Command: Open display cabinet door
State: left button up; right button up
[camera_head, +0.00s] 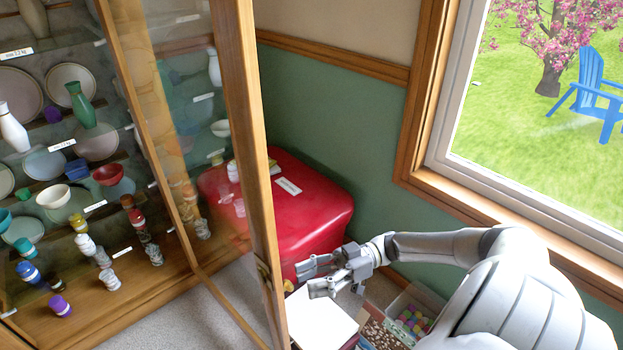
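The wooden display cabinet (60,330) fills the left side, with its shelves in view. Its glass door, framed in wood (250,120), appears swung outward; the red chest and carpet show through its glass. My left gripper is not in view.
A red chest (310,215) stands behind the door against the green wall. A white flat-topped item (320,322) and a box of coloured balls (413,318) lie below my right arm. Plates, vases and bowls (54,196) crowd the shelves. A window is at right.

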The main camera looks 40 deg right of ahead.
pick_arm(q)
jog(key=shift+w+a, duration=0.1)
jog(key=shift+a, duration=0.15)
pick_arm(e)
jog(key=shift+w+a, duration=0.25)
jog(key=shift+w, duration=0.05)
